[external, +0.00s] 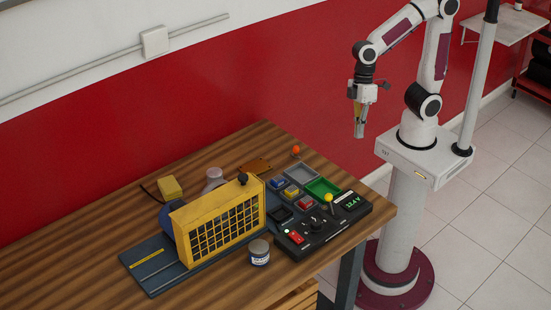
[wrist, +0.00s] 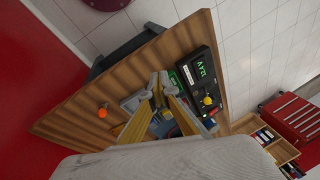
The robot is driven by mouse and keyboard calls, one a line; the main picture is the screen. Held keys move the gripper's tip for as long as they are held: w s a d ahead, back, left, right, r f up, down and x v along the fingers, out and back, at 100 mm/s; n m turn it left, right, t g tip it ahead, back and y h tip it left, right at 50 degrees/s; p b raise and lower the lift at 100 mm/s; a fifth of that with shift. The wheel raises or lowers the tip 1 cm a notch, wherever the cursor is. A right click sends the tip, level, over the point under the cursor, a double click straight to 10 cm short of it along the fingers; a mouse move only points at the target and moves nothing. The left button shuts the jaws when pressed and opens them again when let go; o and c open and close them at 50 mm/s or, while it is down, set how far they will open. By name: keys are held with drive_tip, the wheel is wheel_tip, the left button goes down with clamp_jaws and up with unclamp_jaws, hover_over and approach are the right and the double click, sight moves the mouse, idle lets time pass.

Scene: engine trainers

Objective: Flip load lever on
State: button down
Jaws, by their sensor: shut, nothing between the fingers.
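A black control panel (external: 325,222) sits at the right end of the wooden table. It has a green-lit display, a red switch (external: 295,237) and a lever with a yellow ball knob (external: 328,197); the knob also shows in the wrist view (wrist: 208,100). A separate orange ball knob (external: 295,149) stands near the table's far edge, also in the wrist view (wrist: 102,112). No readable label shows which is the load lever. My gripper (external: 359,134) is shut and empty, held well above the table and apart from both knobs; its fingertips meet in the wrist view (wrist: 159,76).
A yellow caged engine unit (external: 220,222) on a blue base fills the table's middle. A small can (external: 259,252) stands before it. Green (external: 322,188) and grey (external: 302,174) trays and small colored boxes lie behind the panel. The space around my gripper is clear.

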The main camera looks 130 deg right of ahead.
sight(330, 203)
drive_tip(key=w+d+n+t+y, duration=0.2)
drive_tip(key=w+n+t+y, duration=0.1)
drive_tip(key=w, duration=1.3)
drive_tip(key=shift+d+f, duration=0.35)
drive_tip(key=shift+w, duration=0.1)
drive_tip(key=x, duration=0.9)
drive_tip(key=shift+w+a+f, duration=0.15)
drive_tip(key=shift+f, duration=0.1)
drive_tip(key=shift+w+a+f, duration=0.2)
drive_tip(key=shift+a, duration=0.1)
drive_tip(key=shift+w+a+r, duration=0.1)
drive_tip(key=shift+a, duration=0.75)
drive_tip(key=shift+w+a+r, duration=0.1)
drive_tip(key=shift+a, duration=0.75)
